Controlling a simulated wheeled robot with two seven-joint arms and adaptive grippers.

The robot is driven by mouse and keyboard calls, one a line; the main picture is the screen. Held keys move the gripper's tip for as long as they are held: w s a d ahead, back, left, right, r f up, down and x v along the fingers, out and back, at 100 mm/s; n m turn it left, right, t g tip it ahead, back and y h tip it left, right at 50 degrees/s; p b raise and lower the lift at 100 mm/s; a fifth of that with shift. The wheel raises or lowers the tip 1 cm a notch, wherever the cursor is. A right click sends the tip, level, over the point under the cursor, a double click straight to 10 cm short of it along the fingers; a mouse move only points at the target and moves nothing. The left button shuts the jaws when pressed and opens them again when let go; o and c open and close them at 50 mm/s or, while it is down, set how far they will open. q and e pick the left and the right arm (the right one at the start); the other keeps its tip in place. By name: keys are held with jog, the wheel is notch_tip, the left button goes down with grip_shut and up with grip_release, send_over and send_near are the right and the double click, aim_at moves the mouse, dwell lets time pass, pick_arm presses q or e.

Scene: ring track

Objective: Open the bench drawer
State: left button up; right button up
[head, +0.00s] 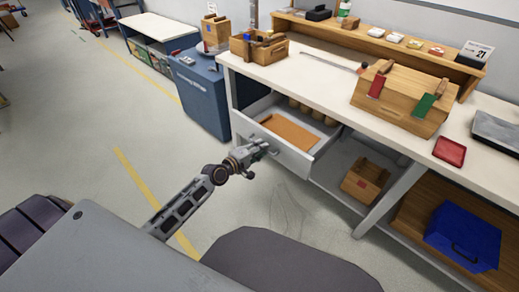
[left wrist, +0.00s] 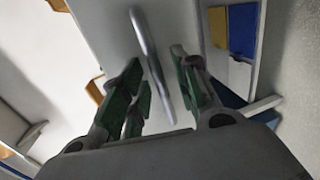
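The bench drawer (head: 297,158) stands pulled out from under the workbench, and its inside shows in the head view. A flat orange-brown piece (head: 290,131) and several pale rounded items lie in it. My left gripper (head: 268,150) is at the outer face of the drawer front. In the left wrist view, the silver bar handle (left wrist: 146,45) runs between the green-padded fingers of my left gripper (left wrist: 160,90). The fingers are apart, with gaps beside the bar. In the head view the gripper hides most of the handle. My right gripper is not in view.
The workbench top (head: 318,75) carries a wooden tool caddy (head: 405,96) and a red tray (head: 449,151). A blue cabinet (head: 203,95) stands left of the drawer. A wooden crate (head: 365,180) and blue box (head: 464,235) sit below the bench. Floor is clear at the left.

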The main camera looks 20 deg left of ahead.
pick_arm(q)
jog(key=shift+r, duration=0.1)
dwell(0.3)
jog(key=v, duration=1.2)
dwell(0.6)
dwell(0.8)
